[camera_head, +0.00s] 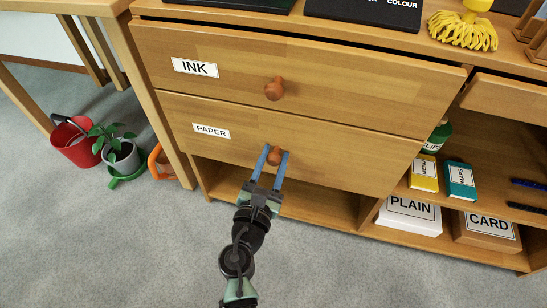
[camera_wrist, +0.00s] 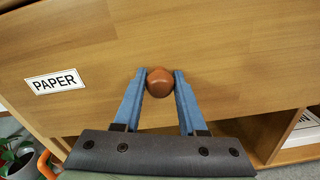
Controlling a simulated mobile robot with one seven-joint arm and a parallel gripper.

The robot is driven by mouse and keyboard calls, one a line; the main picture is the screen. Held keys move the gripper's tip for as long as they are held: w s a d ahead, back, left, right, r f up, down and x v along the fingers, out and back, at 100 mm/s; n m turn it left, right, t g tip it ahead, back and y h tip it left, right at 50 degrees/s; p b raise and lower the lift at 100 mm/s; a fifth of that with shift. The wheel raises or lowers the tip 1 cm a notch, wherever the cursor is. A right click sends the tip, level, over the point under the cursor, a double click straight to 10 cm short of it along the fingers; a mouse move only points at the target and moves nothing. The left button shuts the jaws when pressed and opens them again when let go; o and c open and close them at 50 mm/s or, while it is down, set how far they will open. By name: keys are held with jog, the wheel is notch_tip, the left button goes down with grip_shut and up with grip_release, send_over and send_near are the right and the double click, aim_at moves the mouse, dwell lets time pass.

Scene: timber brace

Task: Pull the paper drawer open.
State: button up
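The paper drawer (camera_head: 330,150) is the lower wooden drawer of the cabinet, with a white PAPER label (camera_head: 211,131). Its front looks flush with the cabinet in the head view. Its round brown knob (camera_head: 275,157) also shows in the wrist view (camera_wrist: 160,82). My gripper (camera_head: 274,152) reaches up from below, with one blue finger on each side of the knob. In the wrist view the fingertips (camera_wrist: 160,74) sit right beside the knob, with little or no gap. I cannot tell whether they press on it.
The INK drawer (camera_head: 320,75) above looks closed, with its own knob (camera_head: 275,88). An open shelf below holds a PLAIN box (camera_head: 409,217) and a CARD box (camera_head: 487,232). Carpet in front is clear.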

grip_shut()
dwell(1.0)
